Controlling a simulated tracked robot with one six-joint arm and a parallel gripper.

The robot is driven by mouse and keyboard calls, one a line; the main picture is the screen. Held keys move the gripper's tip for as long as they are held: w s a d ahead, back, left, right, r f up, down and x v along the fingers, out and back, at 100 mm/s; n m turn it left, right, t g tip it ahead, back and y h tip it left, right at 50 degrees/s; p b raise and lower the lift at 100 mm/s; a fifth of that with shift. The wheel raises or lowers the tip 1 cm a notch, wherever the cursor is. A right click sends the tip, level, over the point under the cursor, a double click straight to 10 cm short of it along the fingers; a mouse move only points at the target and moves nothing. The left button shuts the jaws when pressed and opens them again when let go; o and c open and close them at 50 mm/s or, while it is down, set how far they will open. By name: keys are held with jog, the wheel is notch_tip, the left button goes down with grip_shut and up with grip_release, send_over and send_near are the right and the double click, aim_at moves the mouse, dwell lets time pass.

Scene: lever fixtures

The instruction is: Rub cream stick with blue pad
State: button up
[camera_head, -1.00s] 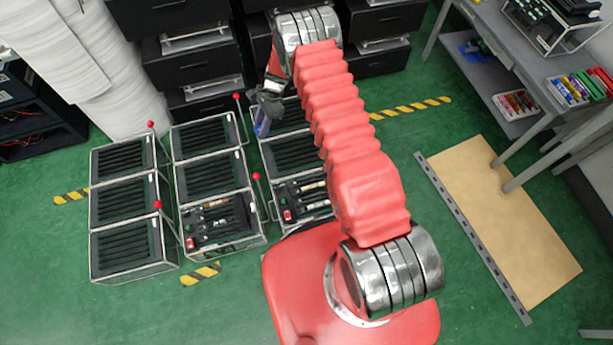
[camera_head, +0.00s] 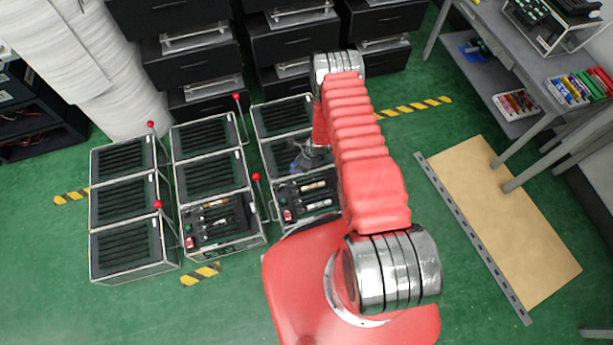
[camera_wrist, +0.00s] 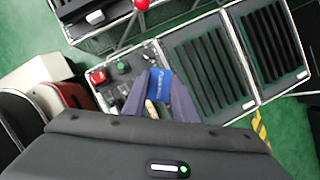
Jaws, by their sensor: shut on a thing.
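My gripper (camera_wrist: 160,98) is shut on a blue pad (camera_wrist: 162,84), which shows between the two dark fingers in the wrist view. In the head view my gripper (camera_head: 308,158) is over the right-hand column of fixtures, just behind its front panel. A cream stick (camera_head: 313,186) lies in a slot of that front panel. In the wrist view a cream-coloured piece (camera_wrist: 151,108) shows beside the pad, partly hidden by the fingers. I cannot tell whether pad and stick touch.
The front panel has a red button (camera_wrist: 97,78) and a green button (camera_wrist: 123,68). A red-knobbed lever (camera_head: 257,178) stands left of this column. Two more fixture columns (camera_head: 120,210) stand to the left. Black drawers (camera_head: 290,40) stand behind.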

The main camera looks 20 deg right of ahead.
jog(key=s+d+f+m, duration=0.1)
jog(key=s+d+f, duration=0.1)
jog(key=s+f, duration=0.2)
jog(key=shift+s+m+t, duration=0.2)
jog(key=shift+m+t, duration=0.1)
jog(key=shift+m, duration=0.1)
